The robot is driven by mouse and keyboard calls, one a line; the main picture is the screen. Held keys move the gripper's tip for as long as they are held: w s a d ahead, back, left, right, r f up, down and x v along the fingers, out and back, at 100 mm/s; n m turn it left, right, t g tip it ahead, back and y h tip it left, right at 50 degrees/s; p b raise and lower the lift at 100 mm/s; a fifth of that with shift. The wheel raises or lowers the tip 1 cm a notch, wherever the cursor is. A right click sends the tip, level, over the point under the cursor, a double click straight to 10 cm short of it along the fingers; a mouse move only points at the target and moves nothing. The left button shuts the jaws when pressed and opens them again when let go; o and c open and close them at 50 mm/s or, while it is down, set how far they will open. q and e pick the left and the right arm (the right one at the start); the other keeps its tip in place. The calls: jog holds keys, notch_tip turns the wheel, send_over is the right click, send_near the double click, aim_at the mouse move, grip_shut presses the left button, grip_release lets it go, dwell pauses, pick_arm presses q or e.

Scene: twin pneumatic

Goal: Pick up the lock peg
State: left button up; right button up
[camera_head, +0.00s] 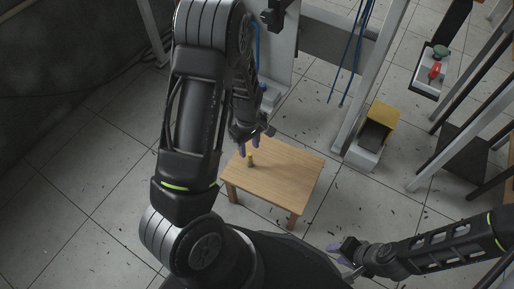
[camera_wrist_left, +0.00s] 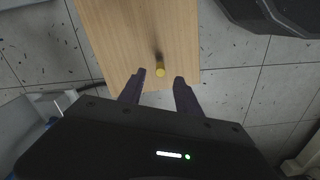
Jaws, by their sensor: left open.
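The lock peg (camera_head: 250,159) is small, with a yellow end and a darker part, and stands on the small wooden table (camera_head: 285,178) near its upper left edge. In the left wrist view the peg (camera_wrist_left: 160,71) shows its round yellow end just beyond and between my fingertips. My left gripper (camera_head: 256,142) is open and empty over that part of the table, with its two dark fingers (camera_wrist_left: 161,76) apart and pointing at the peg. My right gripper (camera_head: 341,257) is low at the right, away from the table; its jaw opening is too small to tell.
A yellow-topped foot pedal box (camera_head: 381,125) stands on the floor right of the table. A grey machine frame (camera_head: 347,125) with blue hoses rises behind it. A panel with a red button (camera_head: 435,70) is at the upper right. The rest of the tabletop is clear.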

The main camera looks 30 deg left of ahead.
aim_at(250, 159)
pick_arm(q)
jog(key=shift+s+r, duration=0.1)
jog(key=shift+f+b, duration=0.45)
jog(key=shift+f, duration=0.85)
jog(key=shift+f, duration=0.1)
notch_tip(250, 159, down, 5)
jog(key=shift+d+f+b, duration=0.1)
jog(key=shift+d+b, duration=0.05)
jog(key=shift+b, duration=1.1)
jog(key=shift+c, duration=0.2)
grip_shut()
